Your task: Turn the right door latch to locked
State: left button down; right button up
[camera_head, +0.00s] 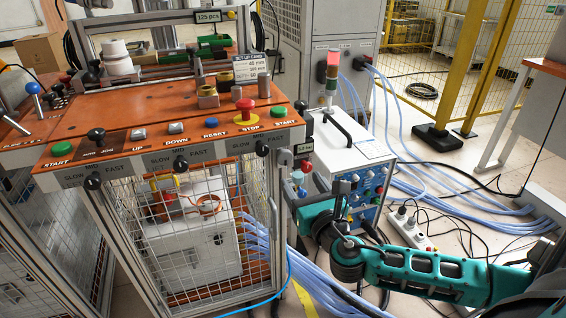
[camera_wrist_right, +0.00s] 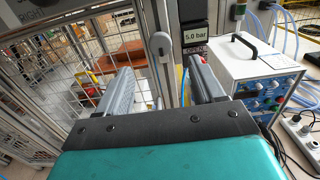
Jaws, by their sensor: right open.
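The right door latch (camera_wrist_right: 161,48) is a grey lever with a rounded top, hanging roughly upright on the frame post of the mesh door in the wrist view. In the head view, a small dark upright piece (camera_head: 274,214) on the right post of the cage appears to be this latch. My right gripper (camera_wrist_right: 160,66) is open, its two fingers on either side of the latch in the picture, with nothing between them touching visibly. In the head view the right gripper (camera_head: 294,190) is beside the cage's right post, its fingertips partly hidden. My left gripper is not in view.
A white power unit (camera_head: 350,150) with a black handle stands right of the cage. The mesh door (camera_head: 190,240) encloses a white heater box. A pressure display (camera_wrist_right: 195,36) sits beside the post. Pale blue hoses and a power strip (camera_head: 410,229) lie on the floor at right.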

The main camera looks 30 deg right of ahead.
aim_at(286, 158)
jog(key=b+x, duration=0.2)
jog(key=x, duration=0.8)
jog(key=shift+w+a, duration=0.1)
jog(key=shift+w, duration=0.1)
jog(key=c, duration=1)
